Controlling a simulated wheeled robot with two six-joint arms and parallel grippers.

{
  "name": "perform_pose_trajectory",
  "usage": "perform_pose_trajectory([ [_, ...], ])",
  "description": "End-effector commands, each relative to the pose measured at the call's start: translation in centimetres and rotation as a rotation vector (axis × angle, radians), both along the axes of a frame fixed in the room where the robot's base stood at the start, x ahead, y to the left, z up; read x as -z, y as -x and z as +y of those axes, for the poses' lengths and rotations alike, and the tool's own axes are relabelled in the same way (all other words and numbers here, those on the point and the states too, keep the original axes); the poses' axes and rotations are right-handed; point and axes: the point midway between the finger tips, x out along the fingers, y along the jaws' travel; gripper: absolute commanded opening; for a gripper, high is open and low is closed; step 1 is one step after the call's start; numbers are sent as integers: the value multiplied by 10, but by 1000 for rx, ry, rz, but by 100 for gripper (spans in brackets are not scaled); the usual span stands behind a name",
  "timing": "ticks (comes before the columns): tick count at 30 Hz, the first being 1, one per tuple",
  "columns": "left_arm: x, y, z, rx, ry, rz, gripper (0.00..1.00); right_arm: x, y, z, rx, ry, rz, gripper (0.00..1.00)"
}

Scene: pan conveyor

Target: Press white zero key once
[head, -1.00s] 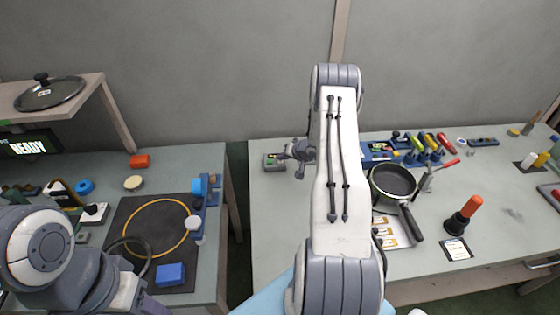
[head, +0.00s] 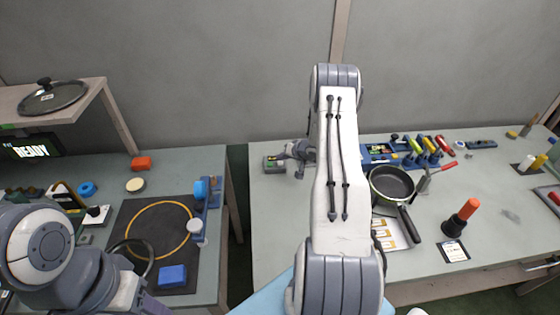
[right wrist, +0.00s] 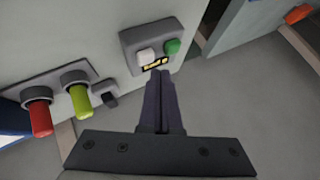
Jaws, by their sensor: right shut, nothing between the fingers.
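A small grey key box (right wrist: 158,40) carries a white key (right wrist: 147,56) and a green key (right wrist: 172,46), with a yellow-marked dark label below them. In the head view the key box (head: 273,163) sits at the left edge of the right table. My right gripper (right wrist: 161,78) is shut and empty. Its fingertips overlap the box's lower edge, just below the label and slightly right of the white key in the picture. I cannot tell whether they touch the box; they appear clear of the white key. The right gripper (head: 299,158) is beside the box in the head view. My left gripper is outside the frames.
A red knob (right wrist: 40,118) and a yellow-green knob (right wrist: 81,101) stand left of the box in the wrist view. A pan (head: 391,184) and an orange-handled tool (head: 462,217) are on the right table. A gap separates the tables.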

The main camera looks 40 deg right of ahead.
Motion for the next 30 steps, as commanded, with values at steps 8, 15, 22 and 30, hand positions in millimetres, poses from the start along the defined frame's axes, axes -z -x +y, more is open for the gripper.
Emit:
perform_pose_trajectory([
  [8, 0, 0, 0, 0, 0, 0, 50, 0, 0, 0, 0, 0, 0, 0],
  [15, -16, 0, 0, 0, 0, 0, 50, -16, 0, 0, 1, 0, -1, 0],
  [22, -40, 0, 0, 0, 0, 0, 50, -40, 0, 0, 0, 0, 0, 0],
  [30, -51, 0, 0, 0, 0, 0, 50, -51, 0, 0, 0, 0, 0, 0],
])
